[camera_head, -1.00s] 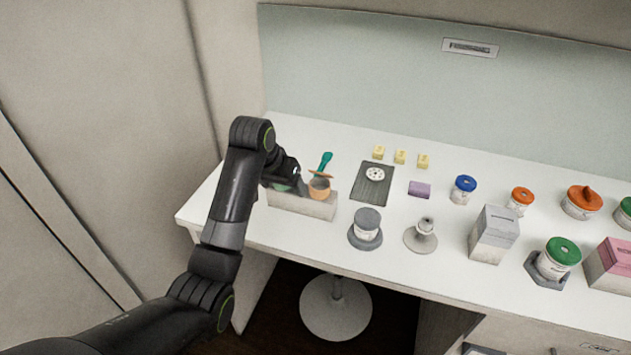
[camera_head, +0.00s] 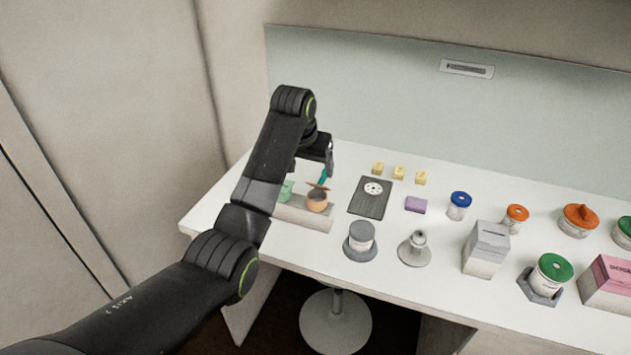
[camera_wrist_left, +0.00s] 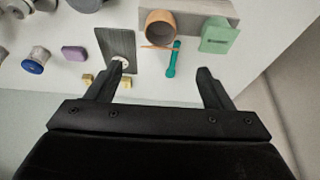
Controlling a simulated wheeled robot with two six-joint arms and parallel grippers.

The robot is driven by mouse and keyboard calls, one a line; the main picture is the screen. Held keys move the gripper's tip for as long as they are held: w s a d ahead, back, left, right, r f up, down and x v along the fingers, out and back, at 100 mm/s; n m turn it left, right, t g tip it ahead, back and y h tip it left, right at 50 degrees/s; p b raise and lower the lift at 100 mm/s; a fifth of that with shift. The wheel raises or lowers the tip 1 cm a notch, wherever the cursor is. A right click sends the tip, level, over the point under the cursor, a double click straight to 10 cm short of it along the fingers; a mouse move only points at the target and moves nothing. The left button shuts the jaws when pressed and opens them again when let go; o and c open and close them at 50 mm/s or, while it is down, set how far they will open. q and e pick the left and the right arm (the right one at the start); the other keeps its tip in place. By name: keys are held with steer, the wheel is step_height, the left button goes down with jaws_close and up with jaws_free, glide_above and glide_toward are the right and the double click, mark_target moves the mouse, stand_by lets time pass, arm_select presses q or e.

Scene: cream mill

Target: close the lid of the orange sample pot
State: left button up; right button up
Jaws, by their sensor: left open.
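The orange sample pot (camera_head: 317,203) sits upright at the right end of a pale block (camera_head: 305,214). Its lid (camera_head: 318,187) stands open at the pot's back rim. The left wrist view shows the pot (camera_wrist_left: 161,24) from above with its mouth uncovered, and the lid (camera_wrist_left: 155,46) as a thin edge. My left gripper (camera_head: 328,165) is above and behind the pot, open and empty. In the left wrist view its spread fingers (camera_wrist_left: 162,74) point toward the pot, apart from it and its lid. My right gripper is not in view.
A teal tool (camera_wrist_left: 173,60) lies beside the lid. A green labelled item (camera_wrist_left: 219,37) stands left of the pot in the head view (camera_head: 286,190). A dark board (camera_head: 369,199) lies right of the block.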

mark_target(316, 185)
arm_select(q)
steer(key=p+x, duration=0.1)
steer(key=x, duration=0.6)
steer(key=shift+w+d+f, duration=0.1)
steer(key=shift+w+f, duration=0.1)
steer(key=shift+f, duration=0.15)
steer(key=shift+x, duration=1)
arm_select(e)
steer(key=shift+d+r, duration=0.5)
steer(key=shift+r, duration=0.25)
arm_select(q)
steer(key=shift+c, duration=0.3)
